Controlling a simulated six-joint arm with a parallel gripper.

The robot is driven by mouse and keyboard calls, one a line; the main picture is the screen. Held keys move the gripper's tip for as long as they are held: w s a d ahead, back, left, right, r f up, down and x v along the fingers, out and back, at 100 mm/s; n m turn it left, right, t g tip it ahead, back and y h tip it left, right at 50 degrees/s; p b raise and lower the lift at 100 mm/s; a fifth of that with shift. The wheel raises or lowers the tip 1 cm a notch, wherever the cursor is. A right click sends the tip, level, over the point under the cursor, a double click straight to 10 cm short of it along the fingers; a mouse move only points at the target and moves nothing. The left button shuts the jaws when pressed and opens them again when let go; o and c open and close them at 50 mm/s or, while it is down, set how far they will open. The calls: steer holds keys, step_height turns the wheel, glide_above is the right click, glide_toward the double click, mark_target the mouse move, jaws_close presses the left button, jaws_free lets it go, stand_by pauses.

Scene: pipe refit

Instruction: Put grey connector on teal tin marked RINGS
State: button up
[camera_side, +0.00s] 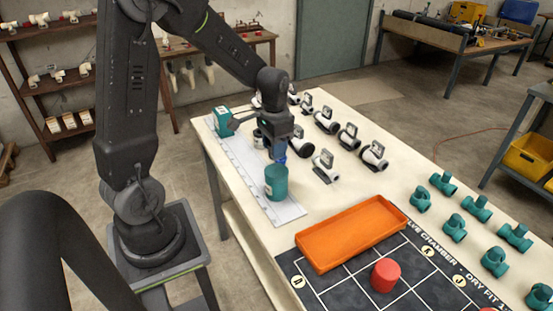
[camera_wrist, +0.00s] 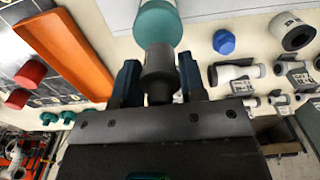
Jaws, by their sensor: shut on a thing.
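My gripper (camera_side: 279,153) is shut on the grey connector (camera_wrist: 158,66), a short dark grey cylinder between the blue fingers in the wrist view. In the side view my gripper is close above a teal tin (camera_side: 276,184) with a pale label, and the connector is hard to make out there. In the wrist view the connector overlaps the near edge of a teal tin (camera_wrist: 158,24); whether they touch I cannot tell. A second teal tin (camera_side: 222,121) stands at the far end of the white strip. The label lettering is too small to read.
The tins stand on a white strip (camera_side: 238,167) along the table edge. Black-and-white pipe fittings (camera_side: 325,160) stand to the right. An orange tray (camera_side: 350,237) and a dark marked board (camera_side: 330,286) with a red cylinder (camera_side: 385,275) lie nearer. Several teal fittings (camera_side: 454,227) line the right.

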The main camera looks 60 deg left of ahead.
mark_target(276, 170)
steer(key=shift+w+d+f, duration=0.15)
steer(key=shift+w+f, duration=0.05)
steer(key=shift+f, duration=2)
steer(key=o, duration=0.9)
steer(key=shift+f, duration=0.15)
